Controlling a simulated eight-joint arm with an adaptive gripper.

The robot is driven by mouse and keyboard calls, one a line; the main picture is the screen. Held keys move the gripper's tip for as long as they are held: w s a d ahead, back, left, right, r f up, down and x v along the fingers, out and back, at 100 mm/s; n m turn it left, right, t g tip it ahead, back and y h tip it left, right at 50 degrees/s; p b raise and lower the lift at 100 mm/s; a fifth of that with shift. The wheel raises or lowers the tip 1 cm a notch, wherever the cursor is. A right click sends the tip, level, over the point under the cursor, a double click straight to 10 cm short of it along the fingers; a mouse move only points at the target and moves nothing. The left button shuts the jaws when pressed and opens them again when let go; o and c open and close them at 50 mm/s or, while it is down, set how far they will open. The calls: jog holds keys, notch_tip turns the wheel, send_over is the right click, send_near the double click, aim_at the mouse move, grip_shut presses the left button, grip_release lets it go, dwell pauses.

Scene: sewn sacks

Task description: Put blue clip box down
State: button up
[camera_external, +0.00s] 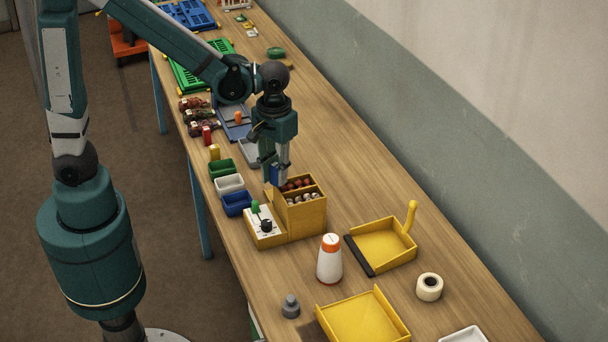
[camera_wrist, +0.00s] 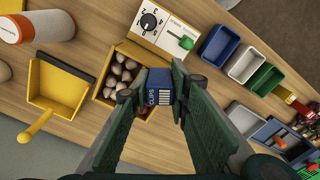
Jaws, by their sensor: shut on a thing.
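My gripper (camera_external: 275,176) is shut on the blue clip box (camera_wrist: 159,88), a small dark blue box with white lettering and a white striped patch. In the external view the box (camera_external: 275,174) shows only as a narrow blue strip between the fingers. The gripper (camera_wrist: 157,98) points down and holds the box at the yellow two-compartment box (camera_external: 308,217), by its left side and above its edge. I cannot tell whether the clip box touches it. One compartment holds reddish-brown pieces, the other pale round ones.
A white panel with a black knob and green lever (camera_external: 262,221) adjoins the yellow box. Green, white and blue bins (camera_external: 236,204) stand left. A white bottle with orange cap (camera_external: 330,262), yellow dustpan (camera_external: 385,247) and tape roll (camera_external: 429,287) stand on the table's near part.

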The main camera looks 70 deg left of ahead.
jog(key=s+d+m, duration=0.3)
jog(key=d, duration=0.7)
jog(key=m, duration=0.3)
send_over(275, 280)
jog(key=shift+f+p, duration=0.3)
jog(key=shift+f, duration=2.25)
jog(key=shift+f, duration=2.9)
jog(key=shift+f, duration=0.15)
jog(key=shift+f+b, duration=0.3)
jog(key=shift+f, duration=1.65)
jog(key=shift+f, duration=0.15)
